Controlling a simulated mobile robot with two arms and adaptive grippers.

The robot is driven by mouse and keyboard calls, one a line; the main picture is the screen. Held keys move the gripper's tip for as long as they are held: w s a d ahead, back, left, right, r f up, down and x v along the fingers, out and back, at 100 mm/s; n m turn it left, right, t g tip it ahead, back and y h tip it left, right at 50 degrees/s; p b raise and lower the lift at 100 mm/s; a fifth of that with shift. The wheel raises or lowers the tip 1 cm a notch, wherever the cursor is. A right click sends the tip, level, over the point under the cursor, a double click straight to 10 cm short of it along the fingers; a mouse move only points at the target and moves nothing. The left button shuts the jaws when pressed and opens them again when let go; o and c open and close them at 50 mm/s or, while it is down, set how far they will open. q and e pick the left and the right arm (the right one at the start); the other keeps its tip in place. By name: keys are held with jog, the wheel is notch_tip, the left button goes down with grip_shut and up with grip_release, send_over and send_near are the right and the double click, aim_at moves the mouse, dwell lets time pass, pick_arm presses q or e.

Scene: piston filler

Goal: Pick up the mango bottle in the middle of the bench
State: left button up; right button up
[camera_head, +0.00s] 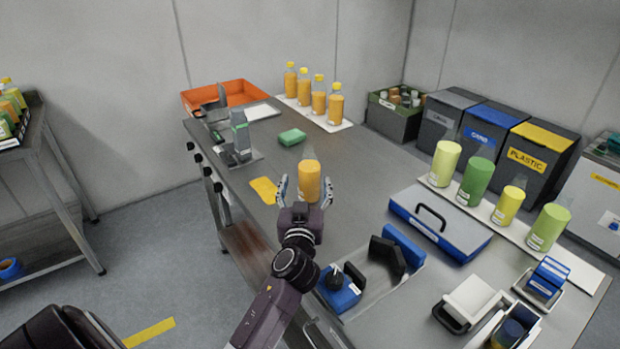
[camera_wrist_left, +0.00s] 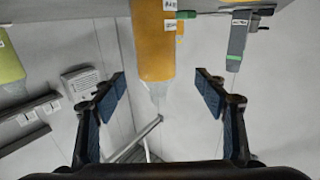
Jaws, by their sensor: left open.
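The mango bottle (camera_head: 309,180) is an orange cylinder standing in the middle of the bench (camera_head: 350,150). My left gripper (camera_head: 304,190) reaches toward it from the front, with one finger on each side in the head view. In the left wrist view the orange bottle (camera_wrist_left: 155,40) appears at the top centre, beyond and between the open fingers (camera_wrist_left: 165,95). The gripper is open and holds nothing. I cannot tell whether either finger touches the bottle. My right gripper is not in view.
A yellow cloth (camera_head: 263,190) and green sponge (camera_head: 292,137) lie nearby. A grey device (camera_head: 240,138) stands left. A blue case (camera_head: 440,222) and blue-based tool (camera_head: 340,291) are at right and front. Several orange bottles (camera_head: 319,98) stand behind; green and yellow containers (camera_head: 477,181) stand right.

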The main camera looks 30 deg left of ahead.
aim_at(309, 176)
pick_arm(q)
jog(key=shift+x, duration=0.8)
jog(key=shift+w+a+r, duration=0.1)
jog(key=shift+w, duration=0.15)
jog(key=p+x, duration=0.1)
jog(key=x, duration=0.2)
jog(key=shift+w, duration=0.2)
jog(key=shift+w+a+f, duration=0.15)
jog(key=shift+w+f, duration=0.05)
jog(key=shift+w, duration=0.35)
jog(key=c, duration=1.4)
jog(key=shift+c, duration=1.3)
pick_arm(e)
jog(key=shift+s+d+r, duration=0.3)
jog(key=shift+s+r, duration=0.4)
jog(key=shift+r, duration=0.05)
